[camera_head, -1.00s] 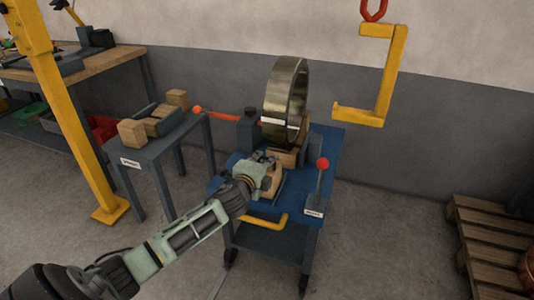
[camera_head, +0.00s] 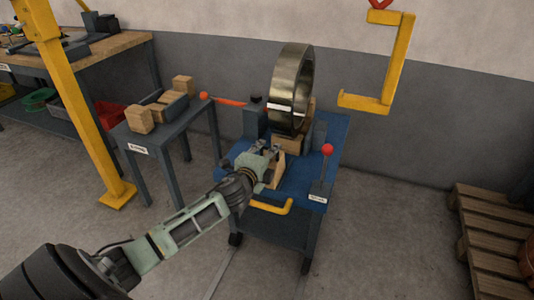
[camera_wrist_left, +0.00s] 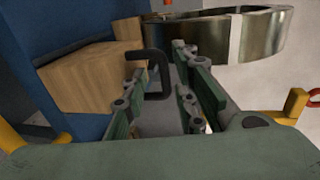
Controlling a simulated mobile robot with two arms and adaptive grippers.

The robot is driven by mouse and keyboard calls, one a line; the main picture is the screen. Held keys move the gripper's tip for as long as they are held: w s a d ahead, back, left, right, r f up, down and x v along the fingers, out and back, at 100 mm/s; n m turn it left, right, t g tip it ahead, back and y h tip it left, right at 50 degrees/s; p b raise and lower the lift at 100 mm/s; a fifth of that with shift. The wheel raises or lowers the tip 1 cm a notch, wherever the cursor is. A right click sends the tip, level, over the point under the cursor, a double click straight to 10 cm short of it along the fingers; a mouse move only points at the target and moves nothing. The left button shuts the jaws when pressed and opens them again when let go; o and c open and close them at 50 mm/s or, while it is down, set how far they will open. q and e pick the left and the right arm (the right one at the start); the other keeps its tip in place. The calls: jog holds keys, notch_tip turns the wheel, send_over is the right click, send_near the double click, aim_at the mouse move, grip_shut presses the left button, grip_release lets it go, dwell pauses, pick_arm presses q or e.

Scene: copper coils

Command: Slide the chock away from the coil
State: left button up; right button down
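The coil (camera_head: 289,85) is a wide metallic ring with a pale band, standing upright on the blue cart top. It also shows at the upper right in the left wrist view (camera_wrist_left: 262,35). A wooden block (camera_head: 287,144) sits at its foot, and another wooden block (camera_head: 277,172) is beside my left gripper. My left gripper (camera_head: 268,147) is low in front of the coil. In the left wrist view its fingers (camera_wrist_left: 165,85) are spread, with a dark bent handle (camera_wrist_left: 152,68) between them and a wooden block (camera_wrist_left: 90,75) to the left. Contact with the handle is unclear.
The blue cart (camera_head: 312,185) has a red-knobbed lever (camera_head: 327,152) and yellow handle (camera_head: 272,207). A small table (camera_head: 172,123) with wooden blocks stands left, behind a yellow post (camera_head: 78,110). A yellow C-hook (camera_head: 397,65) hangs to the right; a pallet (camera_head: 485,230) lies at right.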

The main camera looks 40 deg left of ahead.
pick_arm(q)
jog(key=shift+r, duration=0.1)
jog(key=v, duration=1.2)
